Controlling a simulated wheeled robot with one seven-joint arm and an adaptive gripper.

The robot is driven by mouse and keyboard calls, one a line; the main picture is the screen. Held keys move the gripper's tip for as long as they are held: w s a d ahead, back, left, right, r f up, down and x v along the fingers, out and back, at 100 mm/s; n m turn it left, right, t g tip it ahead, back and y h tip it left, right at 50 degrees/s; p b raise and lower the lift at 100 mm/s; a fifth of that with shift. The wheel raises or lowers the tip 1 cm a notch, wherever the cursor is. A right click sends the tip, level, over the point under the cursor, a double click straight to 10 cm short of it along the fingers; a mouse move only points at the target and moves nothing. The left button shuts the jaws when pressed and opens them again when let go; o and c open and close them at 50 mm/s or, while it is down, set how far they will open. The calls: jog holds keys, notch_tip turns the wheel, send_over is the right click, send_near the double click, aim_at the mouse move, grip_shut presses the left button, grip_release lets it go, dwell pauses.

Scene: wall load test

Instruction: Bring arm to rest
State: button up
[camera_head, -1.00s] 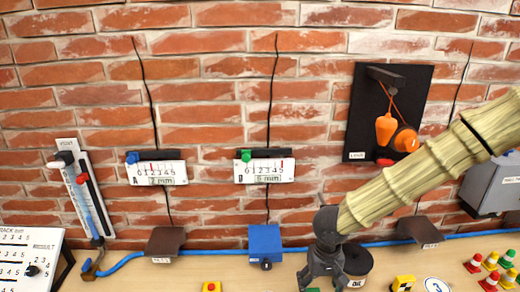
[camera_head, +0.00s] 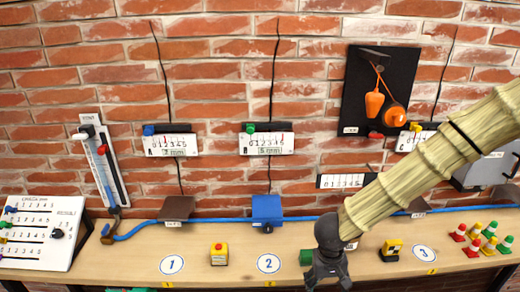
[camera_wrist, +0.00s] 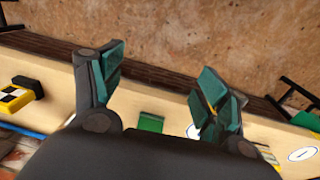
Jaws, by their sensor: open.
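My arm reaches in from the right in the head view, wrapped in a pale ribbed cover. My gripper (camera_head: 327,280) hangs down at its end over the front part of the wooden bench (camera_head: 205,258). In the wrist view my gripper (camera_wrist: 160,85) has its two teal-padded fingers wide apart with nothing between the tips. Beyond and between the fingers lie the bench edge and the brown floor. A green block (camera_head: 306,257) is on the bench just left of the gripper in the head view; a green patch (camera_wrist: 151,122) shows between the fingers in the wrist view.
A yellow box with a red button (camera_head: 219,254) stands between number discs 1 (camera_head: 171,265) and 2 (camera_head: 268,264). A yellow-black block (camera_head: 392,249) and several coloured cones (camera_head: 474,247) stand to the right. Gauges, a blue box (camera_head: 266,210) and a black panel (camera_head: 362,90) line the brick wall.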

jog(key=s+d+f+h+b, duration=0.1)
jog(key=s+d+f, duration=0.15)
jog(key=f, duration=0.35)
jog(key=s+d+f+h+b, duration=0.1)
jog(key=s+d+f, duration=0.15)
jog(key=f, duration=0.45)
jog(key=s+f+y+b, duration=0.1)
jog(key=s+f, duration=0.6)
jog(key=s, duration=0.3)
jog(key=s+f+y+b, duration=0.2)
jog(key=s+f, duration=0.6)
jog(key=s, duration=0.3)
jog(key=shift+a+f+b, duration=0.15)
jog(key=shift+a+b, duration=0.15)
jog(key=shift+a, duration=0.15)
